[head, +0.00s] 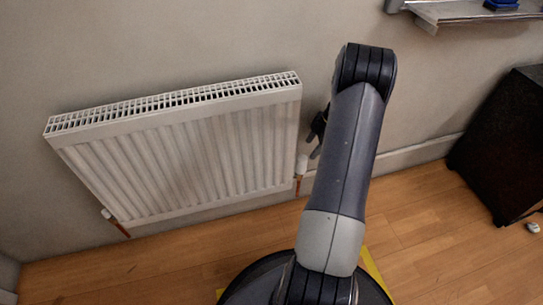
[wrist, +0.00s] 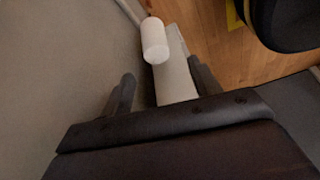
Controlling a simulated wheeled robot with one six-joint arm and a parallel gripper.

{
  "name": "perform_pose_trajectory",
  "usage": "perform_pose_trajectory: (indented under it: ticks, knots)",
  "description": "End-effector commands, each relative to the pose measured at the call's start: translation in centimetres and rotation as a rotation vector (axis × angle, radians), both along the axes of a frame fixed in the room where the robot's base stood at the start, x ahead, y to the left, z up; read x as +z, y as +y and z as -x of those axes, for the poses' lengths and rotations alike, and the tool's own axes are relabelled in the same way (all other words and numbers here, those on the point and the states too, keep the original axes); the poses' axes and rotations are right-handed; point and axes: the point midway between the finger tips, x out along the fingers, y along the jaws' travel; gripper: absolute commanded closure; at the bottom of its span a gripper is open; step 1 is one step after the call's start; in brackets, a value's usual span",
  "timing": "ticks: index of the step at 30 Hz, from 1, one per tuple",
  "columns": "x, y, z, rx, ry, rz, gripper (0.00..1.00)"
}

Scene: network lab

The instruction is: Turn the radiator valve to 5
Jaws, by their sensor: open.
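The white radiator (head: 185,155) hangs on the wall at the left of the head view. A white valve head (head: 302,164) stands at its lower right corner, above a copper pipe. In the wrist view the valve (wrist: 154,42) is a plain white cylinder just beyond the fingertips; I cannot read any numbers on it. My gripper (head: 318,131) shows as a dark shape beside my arm, a little above and right of the valve. In the wrist view its fingers (wrist: 164,83) are apart, with nothing held between them.
A small white fitting (head: 107,213) is at the radiator's lower left. The wall and skirting board (head: 425,149) run close behind. A black cabinet (head: 505,145) stands right, and a shelf (head: 460,10) is at upper right. Wooden floor (head: 415,225) lies open between.

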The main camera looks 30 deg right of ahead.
Motion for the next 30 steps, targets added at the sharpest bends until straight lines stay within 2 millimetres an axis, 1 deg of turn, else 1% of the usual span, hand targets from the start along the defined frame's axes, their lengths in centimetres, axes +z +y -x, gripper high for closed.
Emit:
perform_pose_trajectory:
  ticks: [1,2,5,8,15,21,25,30]
  knots:
    - [-0.1,-0.6,0.1,-0.009,0.002,-0.001,0.41]
    - [-0.2,-0.8,0.1,-0.012,0.002,-0.001,0.41]
    - [-0.9,-0.7,0.0,-0.013,0.002,-0.001,0.41]
    - [-2.4,-0.1,-0.2,-0.013,0.003,-0.001,0.41]
    - [-6.8,1.6,-0.9,-0.011,0.002,-0.001,0.41]
    - [-9.2,2.6,-1.4,-0.011,0.001,0.000,0.41]
    - [-9.9,2.9,-1.5,-0.012,0.000,0.001,0.41]
    - [-10.0,2.9,-1.6,-0.012,0.000,0.001,0.41]
